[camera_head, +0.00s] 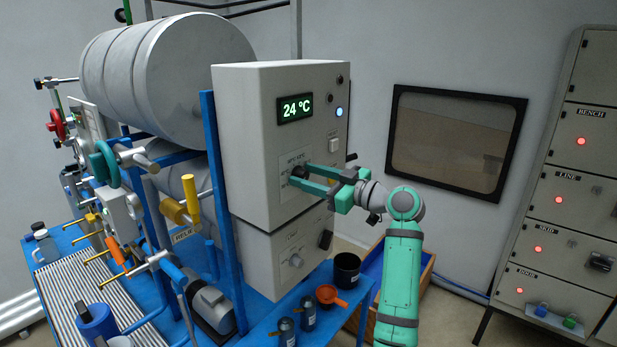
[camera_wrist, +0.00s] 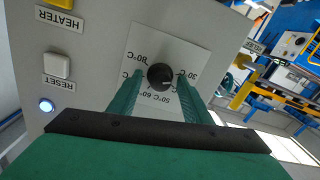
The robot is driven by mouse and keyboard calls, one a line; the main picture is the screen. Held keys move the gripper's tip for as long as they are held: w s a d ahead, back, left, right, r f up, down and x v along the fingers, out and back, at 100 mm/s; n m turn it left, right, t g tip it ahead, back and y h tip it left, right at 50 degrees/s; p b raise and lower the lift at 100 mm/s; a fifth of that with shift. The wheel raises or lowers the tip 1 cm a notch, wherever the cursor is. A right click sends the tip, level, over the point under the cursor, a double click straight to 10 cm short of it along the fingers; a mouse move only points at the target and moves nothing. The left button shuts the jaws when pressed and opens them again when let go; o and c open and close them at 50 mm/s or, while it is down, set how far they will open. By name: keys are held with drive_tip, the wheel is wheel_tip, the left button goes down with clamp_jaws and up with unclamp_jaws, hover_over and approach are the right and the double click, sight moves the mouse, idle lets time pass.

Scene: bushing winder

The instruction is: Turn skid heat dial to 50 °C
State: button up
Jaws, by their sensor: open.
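The black heat dial (camera_wrist: 160,77) sits on a white scale plate (camera_wrist: 150,38), which appears upside down in the wrist view. Marks for 30, 50, 60 and 80 °C are readable; others are partly covered by my fingers. A small pale mark on the dial points right, toward the 30 side; its exact reading is unclear. My gripper (camera_wrist: 159,82) is open, one green finger on each side of the dial. I cannot tell whether they touch it. The head view shows the dial (camera_head: 299,172) between the fingertips. The display (camera_head: 296,108) on the grey box reads 24 °C.
A blue lit button (camera_wrist: 46,105), a white RESET switch (camera_wrist: 57,65) and a yellow HEATER part share the panel. A lower box with another dial (camera_head: 296,261) hangs below. Dark cups and an orange funnel (camera_head: 331,295) stand on the blue bench underneath.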

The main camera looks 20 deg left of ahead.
drive_tip(key=c, duration=1.1)
drive_tip(key=shift+m, duration=0.3)
drive_tip(key=m, duration=0.3)
drive_tip(key=shift+m, duration=0.4)
drive_tip(key=m, duration=0.4)
drive_tip(key=shift+f+m, duration=0.1)
drive_tip(key=shift+m, duration=0.2)
drive_tip(key=m, duration=0.4)
drive_tip(key=shift+f+m, duration=0.1)
drive_tip(key=shift+m, duration=0.2)
drive_tip(key=m, duration=0.4)
drive_tip(key=shift+d+t, duration=0.1)
drive_tip(key=shift+t, duration=0.2)
drive_tip(key=shift+w+f+m, duration=0.1)
drive_tip(key=shift+m, duration=0.3)
